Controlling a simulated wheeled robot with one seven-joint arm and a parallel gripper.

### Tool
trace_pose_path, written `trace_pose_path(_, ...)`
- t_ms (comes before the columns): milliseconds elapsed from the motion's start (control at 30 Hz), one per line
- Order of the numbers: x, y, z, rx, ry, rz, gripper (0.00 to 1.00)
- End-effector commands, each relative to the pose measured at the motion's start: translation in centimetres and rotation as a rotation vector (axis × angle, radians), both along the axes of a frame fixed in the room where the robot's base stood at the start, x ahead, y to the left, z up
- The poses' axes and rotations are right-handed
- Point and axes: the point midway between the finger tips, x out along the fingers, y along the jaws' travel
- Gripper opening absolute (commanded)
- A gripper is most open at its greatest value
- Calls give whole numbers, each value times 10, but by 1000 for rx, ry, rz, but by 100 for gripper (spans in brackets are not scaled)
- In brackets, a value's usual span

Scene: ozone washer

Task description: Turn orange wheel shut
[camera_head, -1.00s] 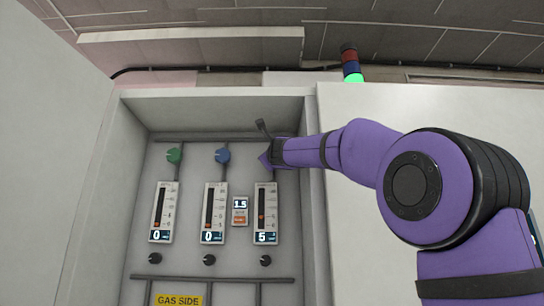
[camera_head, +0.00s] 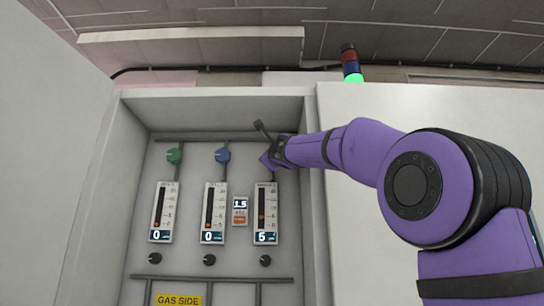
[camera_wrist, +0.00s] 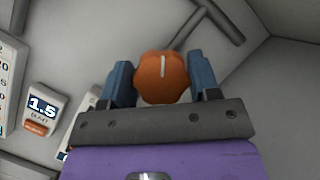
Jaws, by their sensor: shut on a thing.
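The orange wheel (camera_wrist: 161,78) shows in the wrist view between the two blue fingers of my gripper (camera_wrist: 161,82). The fingers are shut on it, one at each side. A white line on its face points nearly straight up in that view. In the head view my gripper (camera_head: 270,160) is at the top right of the open cabinet, and it hides the orange wheel there. The meter (camera_head: 266,214) below that spot reads 5.
A green wheel (camera_head: 174,156) and a blue wheel (camera_head: 222,155) sit to the left, each above a meter reading 0. A small display (camera_head: 240,204) reads 1.5. The cabinet's right wall (camera_head: 313,200) is close beside my wrist. Pipes run near the fingers.

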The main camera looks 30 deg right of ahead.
Motion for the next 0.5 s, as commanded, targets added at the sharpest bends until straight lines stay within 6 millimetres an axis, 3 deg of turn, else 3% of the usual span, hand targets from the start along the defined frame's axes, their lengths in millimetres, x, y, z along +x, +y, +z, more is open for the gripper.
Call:
trace_pose_path(67, 0, 0, 0, 0, 0, 0, 32)
trace_pose_path(100, 0, 0, 0, 0, 0, 0, 65)
trace_pose_path(167, 0, 0, 0, 0, 0, 0, 79)
trace_pose_path(500, -1, 0, 0, 1, 0, 0, 81)
